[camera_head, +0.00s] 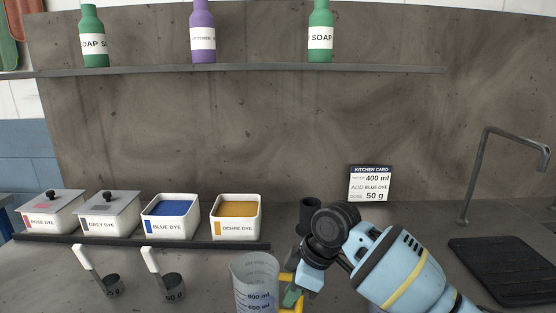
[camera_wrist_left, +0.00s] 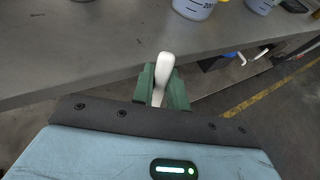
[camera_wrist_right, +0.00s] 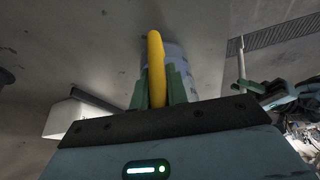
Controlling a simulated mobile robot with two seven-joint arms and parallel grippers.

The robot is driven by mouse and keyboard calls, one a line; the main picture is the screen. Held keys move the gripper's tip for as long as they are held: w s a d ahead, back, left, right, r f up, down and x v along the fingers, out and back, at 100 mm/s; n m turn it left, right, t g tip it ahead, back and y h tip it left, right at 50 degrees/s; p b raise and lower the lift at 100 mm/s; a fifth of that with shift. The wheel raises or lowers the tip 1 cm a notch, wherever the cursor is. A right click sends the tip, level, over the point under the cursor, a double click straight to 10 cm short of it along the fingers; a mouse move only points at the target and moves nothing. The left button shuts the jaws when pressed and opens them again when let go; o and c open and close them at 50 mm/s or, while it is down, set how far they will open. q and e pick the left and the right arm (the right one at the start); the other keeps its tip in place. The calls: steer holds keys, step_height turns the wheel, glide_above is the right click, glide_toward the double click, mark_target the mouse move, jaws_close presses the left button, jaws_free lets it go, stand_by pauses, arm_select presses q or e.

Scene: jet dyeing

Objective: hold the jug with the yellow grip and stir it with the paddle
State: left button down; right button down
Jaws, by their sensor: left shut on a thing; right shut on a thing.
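The clear measuring jug (camera_head: 254,276) stands on the worktop at the bottom of the head view. Its yellow grip (camera_head: 298,289) is on its right side. My right gripper (camera_head: 290,296) is shut on that grip; the yellow grip (camera_wrist_right: 156,68) also shows between its fingers in the right wrist view. My left gripper (camera_wrist_left: 163,90) is shut on a white handle (camera_wrist_left: 165,68), apparently the paddle's, beyond the worktop's front edge. The paddle's far end is hidden in the left wrist view. A pale upright rod (camera_wrist_right: 241,62) shows at the left gripper in the right wrist view.
Two scoops (camera_head: 111,284) (camera_head: 173,286) with white handles lie left of the jug. Behind them a dark rack (camera_head: 140,243) holds several dye boxes. A dark cup (camera_head: 309,214), a kitchen card (camera_head: 370,184), a tap (camera_head: 488,165) and a black mat (camera_head: 505,268) are also here.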

stand_by(0.3)
arm_select(q)
steer(key=w+a+r, duration=0.3)
steer(key=a+r, duration=0.3)
steer(key=r, duration=0.4)
steer(key=w+a+r, duration=0.2)
steer(key=a+r, duration=0.5)
steer(key=r, duration=0.3)
steer(key=w+d+r+m+g+h, duration=0.25)
steer(key=w+d+r+h, duration=0.2)
steer(key=d+r, duration=0.5)
steer(key=w+d+r+m+g+h, duration=0.1)
steer(key=w+d+r+m+h, duration=0.25)
steer(key=w+d+r, duration=0.45)
steer(key=d+r+t, duration=0.1)
steer(key=d+r, duration=0.2)
steer(key=d, duration=0.9)
steer(key=shift+r+h, duration=0.3)
steer(key=shift+r, duration=0.1)
step_height(320, 180, down, 19)
